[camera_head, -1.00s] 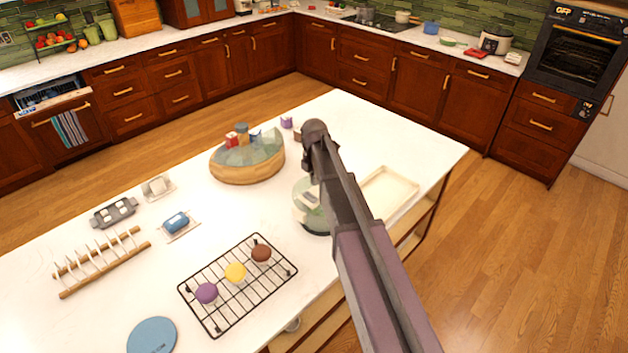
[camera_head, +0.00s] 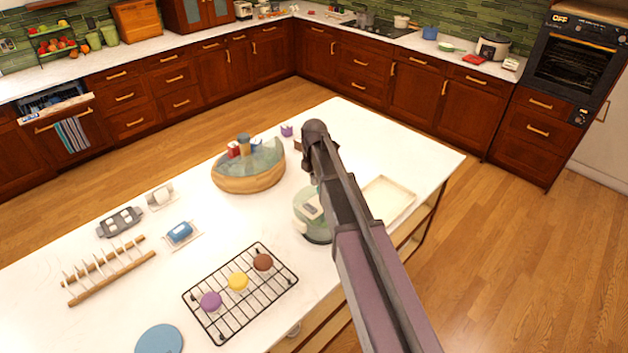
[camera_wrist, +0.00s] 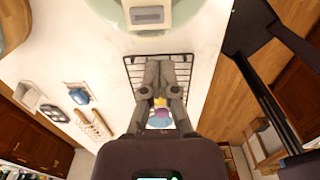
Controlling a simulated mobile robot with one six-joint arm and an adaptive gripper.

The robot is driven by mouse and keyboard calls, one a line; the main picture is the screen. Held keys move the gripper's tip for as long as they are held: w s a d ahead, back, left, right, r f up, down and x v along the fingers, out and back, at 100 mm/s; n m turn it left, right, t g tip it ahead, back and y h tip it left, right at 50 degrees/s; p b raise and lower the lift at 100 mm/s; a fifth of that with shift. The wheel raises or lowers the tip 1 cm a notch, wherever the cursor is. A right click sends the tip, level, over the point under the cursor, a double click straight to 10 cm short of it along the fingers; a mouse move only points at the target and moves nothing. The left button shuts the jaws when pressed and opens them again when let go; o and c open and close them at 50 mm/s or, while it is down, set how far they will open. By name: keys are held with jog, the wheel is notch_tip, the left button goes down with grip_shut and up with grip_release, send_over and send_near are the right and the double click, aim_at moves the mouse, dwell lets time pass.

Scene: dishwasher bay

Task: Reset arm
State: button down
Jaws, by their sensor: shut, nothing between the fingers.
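My arm (camera_head: 350,215) reaches up over the white island in the head view, its dark joint at the top. My gripper (camera_wrist: 160,64) shows in the wrist view with its two grey fingers together and nothing between them. In that picture the fingers overlap the black cooling rack (camera_wrist: 130,66), but appear to be above it and not touching. In the head view my gripper is hidden behind my arm or too unclear to make out.
Wooden floor (camera_head: 510,250) is open at the right.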

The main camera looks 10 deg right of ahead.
dwell(0.4)
jog(key=s+d+f+m+b, duration=0.2)
jog(key=s+f+m+b, duration=0.8)
jog(key=s+m, duration=0.1)
jog(key=s+d+f+m+b, duration=0.2)
jog(key=s+f+m+b, duration=0.8)
jog(key=s+m, duration=0.2)
jog(key=shift+d+m, duration=0.3)
jog(key=shift+m, duration=0.8)
jog(key=shift+s, duration=0.1)
